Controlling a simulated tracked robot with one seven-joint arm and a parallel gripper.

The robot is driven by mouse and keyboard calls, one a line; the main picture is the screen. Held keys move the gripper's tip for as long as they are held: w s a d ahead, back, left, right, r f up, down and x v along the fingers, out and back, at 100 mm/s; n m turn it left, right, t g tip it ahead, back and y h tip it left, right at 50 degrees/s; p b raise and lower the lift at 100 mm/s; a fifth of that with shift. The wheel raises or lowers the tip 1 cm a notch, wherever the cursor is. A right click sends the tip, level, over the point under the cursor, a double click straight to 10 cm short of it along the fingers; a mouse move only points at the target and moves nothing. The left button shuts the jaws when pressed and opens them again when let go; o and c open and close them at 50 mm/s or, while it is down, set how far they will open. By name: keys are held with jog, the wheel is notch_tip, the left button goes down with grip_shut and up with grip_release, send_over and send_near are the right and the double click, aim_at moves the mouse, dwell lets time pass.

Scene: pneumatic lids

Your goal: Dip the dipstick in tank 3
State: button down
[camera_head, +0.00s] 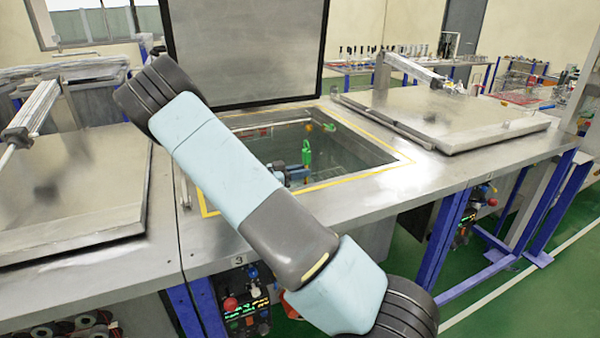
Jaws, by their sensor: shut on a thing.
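Tank 3 (385,160) is open in the middle of the bench, its opening framed by a yellow line. The number 3 is on the bench front below it. Its lid (245,50) stands upright behind the opening. My arm crosses in front of the tank and covers its left and near parts. I cannot make out my gripper or the dipstick; my arm may hide them. Inside the opening I see a green thing (307,152), a small orange thing (308,127) and a blue and dark thing (280,173), too small to identify.
A closed lid (80,185) lies to the left and another closed lid (440,115) to the right, each with a metal arm on top. A control box (245,300) with buttons hangs below the bench.

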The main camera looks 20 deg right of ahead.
jog(key=shift+f, duration=0.5)
dwell(0.8)
dwell(0.6)
notch_tip(320, 180, up, 26)
dwell(2.4)
jog(key=shift+s, duration=0.1)
dwell(0.3)
